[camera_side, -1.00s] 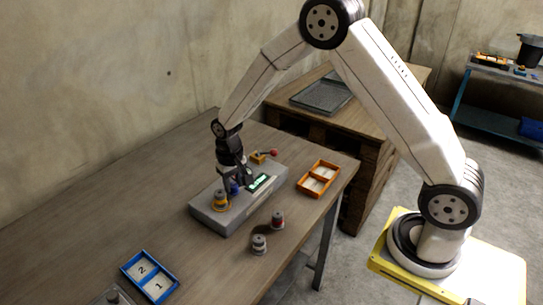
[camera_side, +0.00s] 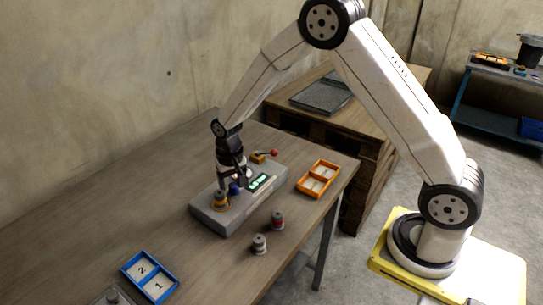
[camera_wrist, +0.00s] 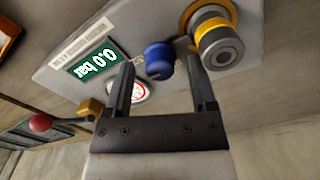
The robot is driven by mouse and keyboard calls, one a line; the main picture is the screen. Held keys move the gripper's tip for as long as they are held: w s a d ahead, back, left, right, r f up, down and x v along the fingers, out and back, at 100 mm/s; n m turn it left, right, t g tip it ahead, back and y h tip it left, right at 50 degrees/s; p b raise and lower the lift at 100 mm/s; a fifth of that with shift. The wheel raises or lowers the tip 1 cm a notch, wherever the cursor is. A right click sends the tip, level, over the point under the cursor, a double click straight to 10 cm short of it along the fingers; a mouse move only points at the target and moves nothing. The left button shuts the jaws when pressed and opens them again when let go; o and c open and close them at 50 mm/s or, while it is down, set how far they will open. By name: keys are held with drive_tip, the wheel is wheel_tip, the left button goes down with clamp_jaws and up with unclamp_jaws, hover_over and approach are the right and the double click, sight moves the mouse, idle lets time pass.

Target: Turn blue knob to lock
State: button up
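The blue knob (camera_wrist: 159,58) is on the grey box (camera_wrist: 150,22), between the yellow-ringed part (camera_wrist: 215,40) and the green display (camera_wrist: 95,60). It also shows in the side view (camera_side: 234,188), partly behind my gripper. My gripper (camera_wrist: 162,62) is open, pointing down at the box. In the wrist view its two fingers stand on either side of the knob, with a gap visible on both sides. I cannot tell how far the fingertips reach down along the knob. The display reads 0.0 bar.
A red-tipped lever (camera_side: 272,153) is at the box's far end; a round gauge (camera_wrist: 122,92) sits behind one finger. An orange tray (camera_side: 318,179), a red-topped part (camera_side: 277,220), a grey part (camera_side: 259,244) and a blue tray (camera_side: 150,277) stand on the table apart from the box.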

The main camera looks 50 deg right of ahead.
sight(234, 185)
idle(0.4)
drive_tip(key=shift+n, duration=2.2)
drive_tip(key=n, duration=1.3)
drive_tip(key=shift+n, duration=0.4)
wheel_tip(234, 185, up, 7)
drive_tip(key=shift+r, duration=0.2)
drive_tip(key=shift+s+r, duration=0.15)
drive_tip(key=shift+r, duration=0.15)
drive_tip(key=s+d+m+t, duration=0.1)
drive_tip(key=s+m+t, duration=0.1)
drive_tip(key=s+m, duration=1.1)
drive_tip(key=shift+s+r+m+t, duration=0.3)
drive_tip(key=shift+s+r, duration=0.15)
drive_tip(key=shift+s, duration=1.95)
